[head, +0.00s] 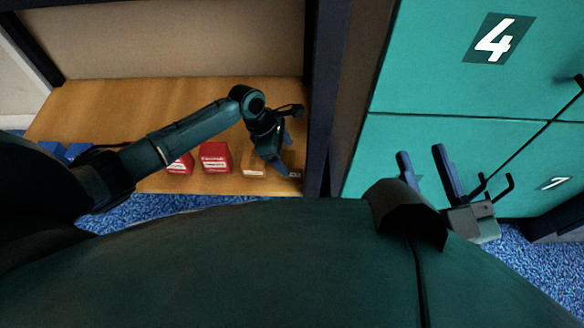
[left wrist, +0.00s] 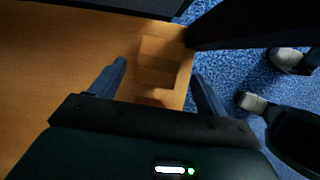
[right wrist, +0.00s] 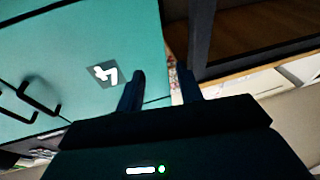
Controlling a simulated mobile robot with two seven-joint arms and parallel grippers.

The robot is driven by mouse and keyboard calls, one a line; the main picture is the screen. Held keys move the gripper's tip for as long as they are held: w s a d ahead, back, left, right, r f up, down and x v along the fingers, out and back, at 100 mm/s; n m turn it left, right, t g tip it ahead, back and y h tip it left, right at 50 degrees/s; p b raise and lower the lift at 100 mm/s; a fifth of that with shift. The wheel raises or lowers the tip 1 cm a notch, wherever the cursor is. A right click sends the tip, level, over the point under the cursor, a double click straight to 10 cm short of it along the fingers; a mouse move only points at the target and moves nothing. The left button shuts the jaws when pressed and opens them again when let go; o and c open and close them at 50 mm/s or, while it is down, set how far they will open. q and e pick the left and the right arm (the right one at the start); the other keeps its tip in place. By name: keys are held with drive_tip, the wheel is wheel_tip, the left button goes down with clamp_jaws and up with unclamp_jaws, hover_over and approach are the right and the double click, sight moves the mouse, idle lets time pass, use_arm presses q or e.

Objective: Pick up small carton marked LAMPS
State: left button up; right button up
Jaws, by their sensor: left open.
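Two brown cartons sit near the right end of the wooden shelf: one carton (head: 254,170) left of my left gripper (head: 276,158), partly hidden by it, and another carton (head: 293,170) just right of it. I cannot read LAMPS on either. In the left wrist view a plain brown carton (left wrist: 160,60) lies ahead between the spread fingers of my left gripper (left wrist: 158,72), apart from them. Part of a second brown carton (left wrist: 150,101) shows nearer. My left gripper is open and empty. My right gripper (head: 425,168) is open and empty before the green lockers.
Red cartons (head: 215,158) with white labels stand left of the brown ones, and blue cartons (head: 75,151) at the far left. A dark post (head: 325,90) bounds the wooden shelf (head: 120,98) on the right. Green lockers (head: 440,70) with handles stand beyond it.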

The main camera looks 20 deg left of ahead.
use_arm(q)
drive_tip(key=shift+w+d+f, duration=0.1)
drive_tip(key=shift+d+f, duration=0.1)
drive_tip(key=shift+f, duration=0.35)
drive_tip(key=b+x, duration=0.4)
drive_tip(key=shift+w+d+f, duration=0.1)
drive_tip(key=shift+d+f, duration=0.15)
drive_tip(key=shift+f, duration=0.05)
drive_tip(key=shift+d, duration=0.1)
drive_tip(key=c, duration=1)
use_arm(e)
drive_tip(key=shift+w+d+r+n+t+y, duration=0.1)
drive_tip(key=shift+w+r+n+t+y, duration=0.15)
drive_tip(key=shift+r+n+y, duration=0.6)
drive_tip(key=shift+w+d+r+n+t+y, duration=0.15)
drive_tip(key=shift+r+n+t+y, duration=0.2)
drive_tip(key=shift+r+n+y, duration=0.4)
drive_tip(key=shift+w+r+n+t+y, duration=0.25)
drive_tip(key=shift+r+n+y, duration=0.3)
drive_tip(key=shift+r, duration=0.5)
